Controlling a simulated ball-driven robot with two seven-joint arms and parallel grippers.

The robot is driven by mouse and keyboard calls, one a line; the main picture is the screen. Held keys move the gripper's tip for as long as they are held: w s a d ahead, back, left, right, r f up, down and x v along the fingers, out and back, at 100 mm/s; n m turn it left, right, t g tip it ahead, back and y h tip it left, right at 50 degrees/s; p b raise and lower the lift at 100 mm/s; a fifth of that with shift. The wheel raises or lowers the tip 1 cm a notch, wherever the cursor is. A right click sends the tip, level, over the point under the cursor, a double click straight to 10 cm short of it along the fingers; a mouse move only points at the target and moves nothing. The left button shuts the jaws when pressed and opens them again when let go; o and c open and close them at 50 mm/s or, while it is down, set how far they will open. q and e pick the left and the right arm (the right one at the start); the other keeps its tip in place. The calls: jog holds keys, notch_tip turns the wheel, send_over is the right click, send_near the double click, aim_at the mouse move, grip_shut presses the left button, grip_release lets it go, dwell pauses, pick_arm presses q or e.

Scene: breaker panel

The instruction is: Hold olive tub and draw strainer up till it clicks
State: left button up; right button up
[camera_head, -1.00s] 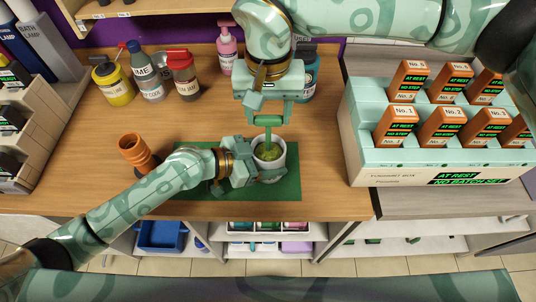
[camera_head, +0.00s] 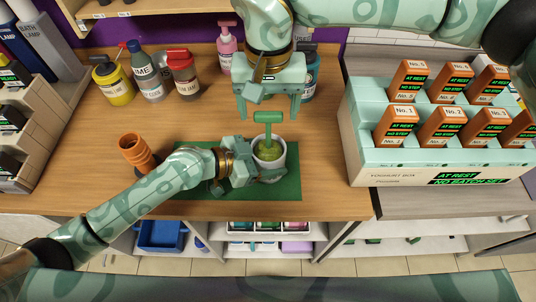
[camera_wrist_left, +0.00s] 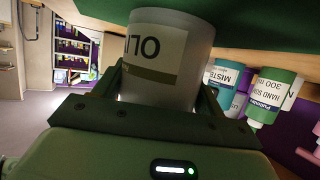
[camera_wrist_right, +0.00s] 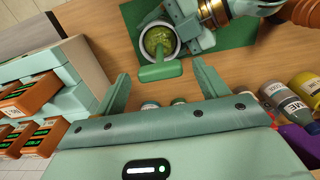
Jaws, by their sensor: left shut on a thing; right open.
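The olive tub (camera_head: 279,162), a white cup with green contents, stands on the green mat (camera_head: 289,189). My left gripper (camera_head: 262,176) is shut on its side; the left wrist view shows the tub (camera_wrist_left: 170,62) between the fingers with part of an "OLI" label. The strainer's green T-shaped handle (camera_head: 267,118) rises upright from the tub. My right gripper (camera_head: 269,112) is open around or just above the handle top. In the right wrist view the handle (camera_wrist_right: 160,72) lies beyond the open fingers (camera_wrist_right: 160,85), with no finger touching it.
A yoghurt box (camera_head: 430,172) with orange tags stands at the right. Yellow, grey and red bottles (camera_head: 183,76) stand at the back left, and a pink pump bottle (camera_head: 227,45) at the back. Stacked orange cups (camera_head: 138,152) stand left of the mat.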

jog(key=shift+r, duration=2.75)
pick_arm(q)
jog(key=o, duration=1.2)
